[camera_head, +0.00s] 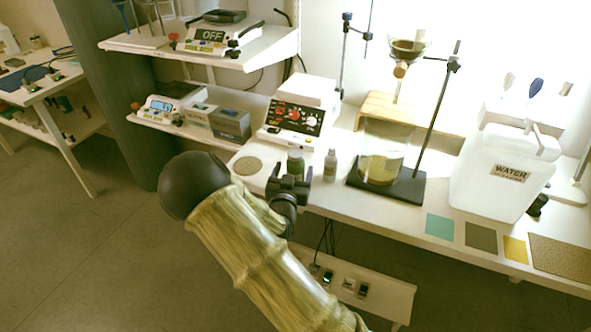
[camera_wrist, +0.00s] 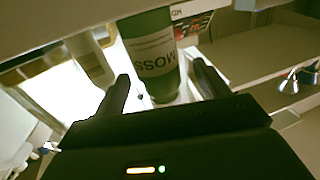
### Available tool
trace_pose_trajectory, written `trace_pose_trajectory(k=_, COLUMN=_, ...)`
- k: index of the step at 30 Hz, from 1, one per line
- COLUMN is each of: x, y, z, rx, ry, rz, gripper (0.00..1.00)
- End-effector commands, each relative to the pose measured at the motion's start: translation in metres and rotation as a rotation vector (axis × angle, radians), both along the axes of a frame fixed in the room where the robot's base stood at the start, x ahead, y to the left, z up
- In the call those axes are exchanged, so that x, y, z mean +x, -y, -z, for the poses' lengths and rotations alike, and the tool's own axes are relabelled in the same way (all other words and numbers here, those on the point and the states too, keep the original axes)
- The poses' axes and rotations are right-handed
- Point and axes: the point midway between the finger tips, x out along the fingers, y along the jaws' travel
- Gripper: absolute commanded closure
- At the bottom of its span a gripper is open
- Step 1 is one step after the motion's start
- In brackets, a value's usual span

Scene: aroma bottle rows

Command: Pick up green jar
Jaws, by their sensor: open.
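The green jar (camera_head: 295,162) stands upright on the white bench in the head view, just beyond my gripper (camera_head: 289,184). In the wrist view the green jar (camera_wrist: 152,58) has a pale label reading MOSS and appears tilted by the camera angle. My gripper (camera_wrist: 160,88) is open, with one dark finger to each side of the jar's lower part in the picture. I cannot tell whether the jar is fully between the fingers. No finger visibly touches it.
A small grey bottle (camera_head: 330,166) stands close to the right of the jar. A round coaster (camera_head: 248,165) lies to its left. A white instrument with knobs (camera_head: 297,112) is behind. A stand base with a beaker (camera_head: 381,165) is further right.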

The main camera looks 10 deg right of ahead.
Motion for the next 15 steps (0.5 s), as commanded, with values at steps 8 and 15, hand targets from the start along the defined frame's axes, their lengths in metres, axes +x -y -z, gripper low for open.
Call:
trace_pose_trajectory(k=8, x=0.035, y=0.017, z=0.003, rx=0.0, ry=0.001, rz=0.001, gripper=0.26)
trace_pose_trajectory(k=15, x=0.039, y=0.019, z=0.003, rx=0.0, ry=-0.001, rz=0.0, gripper=0.26)
